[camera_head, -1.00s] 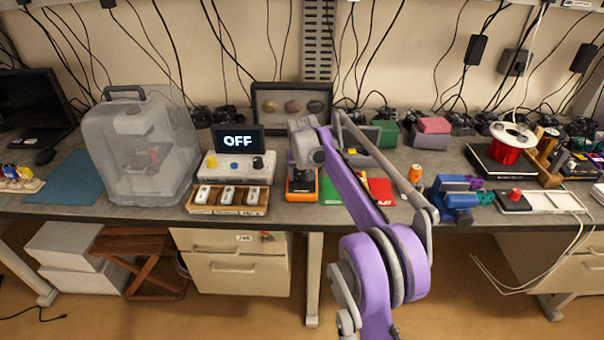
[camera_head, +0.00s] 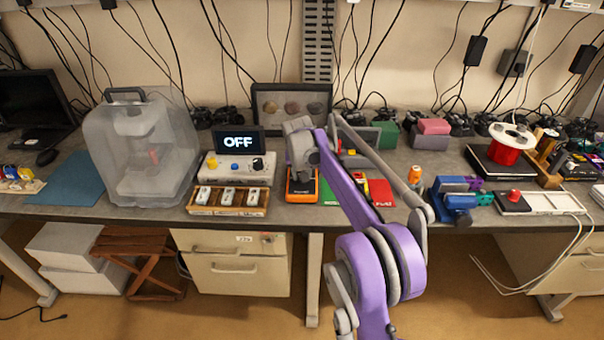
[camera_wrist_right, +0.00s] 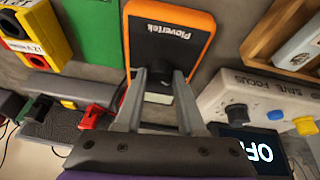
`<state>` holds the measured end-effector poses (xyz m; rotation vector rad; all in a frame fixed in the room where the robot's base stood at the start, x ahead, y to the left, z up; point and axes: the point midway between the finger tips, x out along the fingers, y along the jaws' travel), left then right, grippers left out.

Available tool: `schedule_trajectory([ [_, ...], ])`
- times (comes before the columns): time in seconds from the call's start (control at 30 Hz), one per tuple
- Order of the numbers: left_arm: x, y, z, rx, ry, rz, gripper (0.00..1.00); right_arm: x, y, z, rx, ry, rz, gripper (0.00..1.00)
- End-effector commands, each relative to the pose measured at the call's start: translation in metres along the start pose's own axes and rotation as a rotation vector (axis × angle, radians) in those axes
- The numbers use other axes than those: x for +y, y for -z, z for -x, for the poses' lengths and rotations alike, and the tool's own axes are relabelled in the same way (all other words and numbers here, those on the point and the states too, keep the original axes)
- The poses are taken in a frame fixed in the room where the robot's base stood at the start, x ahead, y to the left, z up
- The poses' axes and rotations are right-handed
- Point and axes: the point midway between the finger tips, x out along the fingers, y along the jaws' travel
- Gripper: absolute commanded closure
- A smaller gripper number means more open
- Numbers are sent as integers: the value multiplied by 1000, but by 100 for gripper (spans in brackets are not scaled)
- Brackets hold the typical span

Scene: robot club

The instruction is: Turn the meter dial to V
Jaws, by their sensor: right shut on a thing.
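The orange and black meter (camera_head: 302,190) lies on the bench, partly hidden under my right wrist in the head view. In the right wrist view the meter (camera_wrist_right: 150,45) shows its "Plovertek" label and a pale display strip. My right gripper (camera_wrist_right: 160,74) is over the meter's face, its two fingers shut on the dark dial (camera_wrist_right: 160,70). The fingers hide most of the dial, so I cannot read its pointer or marks. A screen (camera_head: 237,140) behind a white control box reads OFF. My left gripper is not in view.
The white control box (camera_head: 236,170) and a wooden tray of white switches (camera_head: 229,210) stand just left of the meter. Green and red mats (camera_head: 380,192) lie to its right. A clear-covered machine (camera_head: 145,150) stands further left.

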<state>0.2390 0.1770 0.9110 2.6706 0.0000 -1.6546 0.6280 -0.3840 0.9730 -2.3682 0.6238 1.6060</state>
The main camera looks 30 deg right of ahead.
Motion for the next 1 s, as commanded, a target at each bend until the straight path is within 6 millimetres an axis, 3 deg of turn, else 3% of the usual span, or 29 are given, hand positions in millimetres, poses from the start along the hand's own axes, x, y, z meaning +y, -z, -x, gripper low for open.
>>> schedule_trajectory([
  [0.6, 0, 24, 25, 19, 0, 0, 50, -4, 3, 1, -29, -186, -450, 100],
  [1.0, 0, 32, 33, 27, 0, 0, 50, -4, 3, 0, -40, -248, -597, 100],
])
